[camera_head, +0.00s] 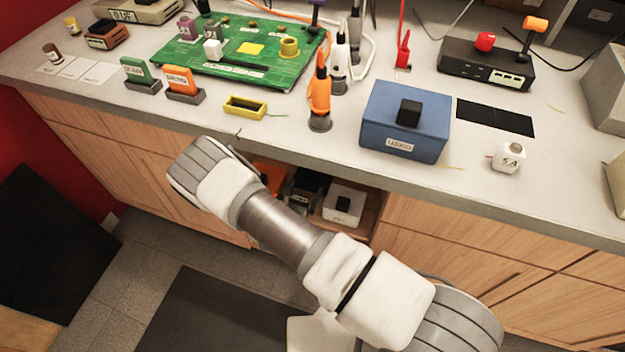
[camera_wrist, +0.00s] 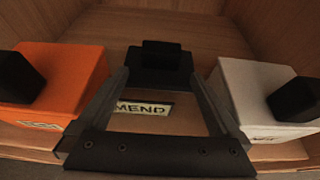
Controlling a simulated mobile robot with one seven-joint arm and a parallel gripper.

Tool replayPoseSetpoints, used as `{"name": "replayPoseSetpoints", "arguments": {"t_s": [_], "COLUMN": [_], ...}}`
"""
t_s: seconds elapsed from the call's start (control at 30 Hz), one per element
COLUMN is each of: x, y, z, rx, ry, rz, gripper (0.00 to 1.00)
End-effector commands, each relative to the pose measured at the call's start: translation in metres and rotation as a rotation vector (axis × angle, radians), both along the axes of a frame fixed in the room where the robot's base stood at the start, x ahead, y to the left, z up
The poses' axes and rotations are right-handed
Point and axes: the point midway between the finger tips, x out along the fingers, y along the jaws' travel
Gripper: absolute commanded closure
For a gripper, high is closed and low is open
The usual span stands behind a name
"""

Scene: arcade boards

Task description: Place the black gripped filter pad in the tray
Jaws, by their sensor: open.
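In the wrist view, a black block with a raised black grip (camera_wrist: 160,58), apparently the filter pad, sits inside a wooden compartment. My gripper (camera_wrist: 161,84) is open, its fingers on either side of the black block in the picture; I cannot tell whether they touch it. A label reading "MEND" (camera_wrist: 143,107) shows between the fingers. The black block also appears in the head view (camera_head: 303,190), partly hidden by my arm. A shallow yellow tray-like holder (camera_head: 245,107) lies on the counter; I cannot tell if it is the task's tray.
An orange block (camera_wrist: 62,80) and a white block (camera_wrist: 250,85), each with a black grip, flank the black one closely. The counter edge (camera_head: 290,158) overhangs the compartment. A blue box (camera_head: 405,130), green board (camera_head: 215,65) and several small items stand on the counter.

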Motion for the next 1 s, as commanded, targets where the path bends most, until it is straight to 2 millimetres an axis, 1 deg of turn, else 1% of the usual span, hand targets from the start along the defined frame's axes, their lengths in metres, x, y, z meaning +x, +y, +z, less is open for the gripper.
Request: {"name": "replayPoseSetpoints", "arguments": {"t_s": [0.27, 0.53, 0.6, 0.77, 0.8, 0.83, 0.97, 1.0], "x": [0.015, 0.049, 0.053, 0.053, 0.053, 0.053, 0.053, 0.053], "y": [-0.007, -0.021, -0.022, -0.022, -0.022, -0.022, -0.022, -0.022], "z": [-0.005, -0.016, -0.017, -0.016, -0.016, -0.016, -0.016, -0.016], "rx": [0.000, 0.001, 0.000, 0.001, 0.001, 0.000, 0.000, 0.000], "ry": [-0.001, -0.002, -0.001, 0.000, 0.000, -0.001, -0.001, -0.001], "rz": [0.000, -0.002, -0.001, 0.000, 0.000, 0.000, 0.000, 0.000], "gripper": [0.00, 0.00, 0.00, 0.00, 0.02, 0.07, 0.31, 0.38]}}
